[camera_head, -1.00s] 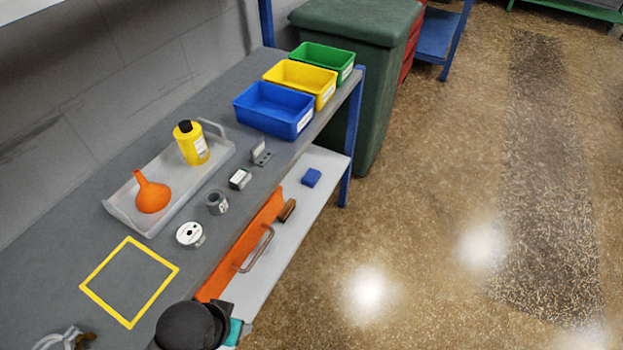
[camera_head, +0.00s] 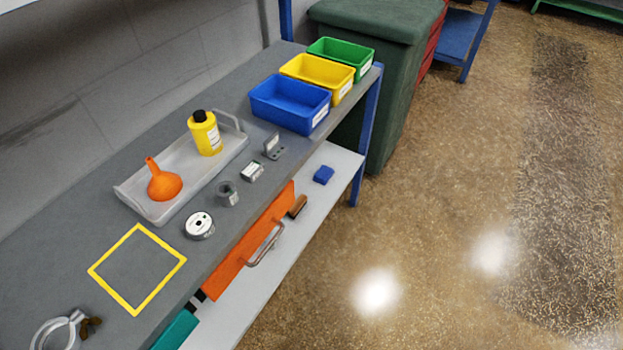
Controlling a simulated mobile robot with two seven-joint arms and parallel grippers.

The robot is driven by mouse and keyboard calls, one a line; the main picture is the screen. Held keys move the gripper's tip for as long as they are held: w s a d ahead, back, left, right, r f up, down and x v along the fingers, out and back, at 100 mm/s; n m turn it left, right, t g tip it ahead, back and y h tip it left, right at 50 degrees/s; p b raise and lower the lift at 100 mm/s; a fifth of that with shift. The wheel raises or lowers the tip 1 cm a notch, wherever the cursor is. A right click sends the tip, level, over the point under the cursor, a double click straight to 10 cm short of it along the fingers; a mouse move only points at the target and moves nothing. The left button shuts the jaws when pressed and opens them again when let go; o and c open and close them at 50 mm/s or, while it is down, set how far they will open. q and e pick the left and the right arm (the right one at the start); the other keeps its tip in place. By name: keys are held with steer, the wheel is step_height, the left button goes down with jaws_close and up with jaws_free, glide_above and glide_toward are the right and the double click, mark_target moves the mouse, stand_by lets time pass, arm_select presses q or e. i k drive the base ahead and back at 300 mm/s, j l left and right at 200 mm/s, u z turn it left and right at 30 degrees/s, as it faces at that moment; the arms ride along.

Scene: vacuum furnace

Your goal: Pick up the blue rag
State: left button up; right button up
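A small folded blue piece (camera_head: 323,175), which looks like the blue rag, lies on the pale lower shelf (camera_head: 337,160) below the grey workbench. It is near the shelf's far right end, close to the blue bench leg. Nothing covers it from this view. Neither of my grippers is in view, so whether they are open or shut does not show.
On the bench top (camera_head: 60,240) stand blue (camera_head: 290,104), yellow and green bins, a tray (camera_head: 160,212) with a yellow bottle and orange funnel, and small metal parts. Open floor lies right.

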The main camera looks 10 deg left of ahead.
mark_target(322, 175)
steer(key=i+l+u, duration=0.25)
steer(key=i, duration=0.3)
steer(key=i+l+u, duration=0.25)
steer(key=i+l, duration=0.2)
steer(key=i+l+u, duration=0.25)
steer(key=i+l, duration=0.2)
steer(key=l, duration=0.2)
steer(key=i+l+u, duration=0.25)
steer(key=i+l, duration=0.15)
steer(key=l, duration=0.25)
